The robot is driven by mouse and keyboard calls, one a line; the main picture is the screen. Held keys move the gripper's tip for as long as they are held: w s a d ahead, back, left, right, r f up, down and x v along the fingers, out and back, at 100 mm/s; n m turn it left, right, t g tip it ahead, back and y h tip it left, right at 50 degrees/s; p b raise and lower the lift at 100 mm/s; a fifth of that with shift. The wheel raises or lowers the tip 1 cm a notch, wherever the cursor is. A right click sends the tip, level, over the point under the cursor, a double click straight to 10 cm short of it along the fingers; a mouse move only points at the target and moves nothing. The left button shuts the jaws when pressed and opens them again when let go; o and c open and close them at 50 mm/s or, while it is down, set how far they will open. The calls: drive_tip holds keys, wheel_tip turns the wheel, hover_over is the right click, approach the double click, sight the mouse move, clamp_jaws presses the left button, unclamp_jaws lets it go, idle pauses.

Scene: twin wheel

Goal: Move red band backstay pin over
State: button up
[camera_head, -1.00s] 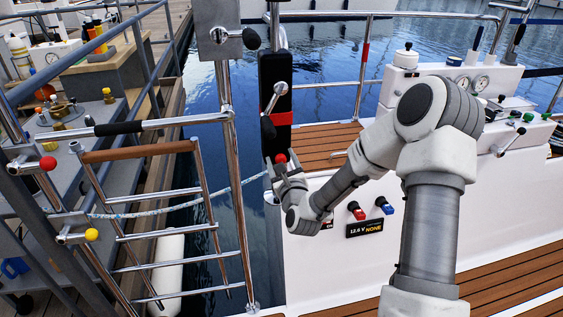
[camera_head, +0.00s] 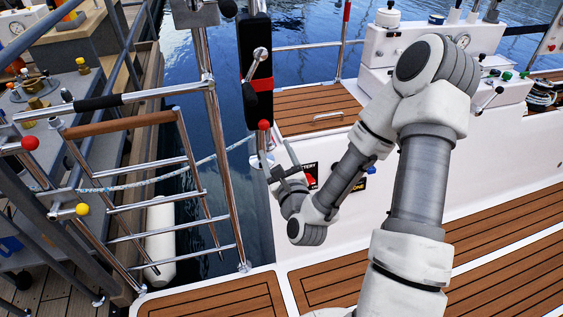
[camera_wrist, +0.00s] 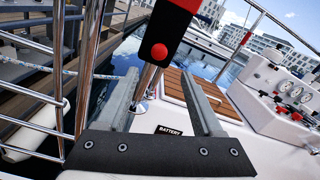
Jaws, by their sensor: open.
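A pin with a red ball knob (camera_head: 263,125) shows at the panel's bottom end. In the wrist view the red knob (camera_wrist: 159,52) faces me on the black panel, below the red band (camera_wrist: 188,5). My gripper (camera_head: 280,158) is below the knob and apart from it in the head view. In the wrist view my open gripper (camera_wrist: 160,85) has nothing between its fingers, and the knob appears ahead, between and above the fingertips.
A lever handle (camera_head: 249,95) hangs on the panel. A steel ladder gate (camera_head: 150,190) and rails with red and yellow knobs stand at left. A white cockpit wall with a BATTERY switch panel (camera_head: 310,174) is right of my gripper. Water lies behind.

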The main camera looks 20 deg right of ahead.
drive_tip(key=shift+s+p, duration=2.7)
drive_tip(key=shift+p, duration=1.2)
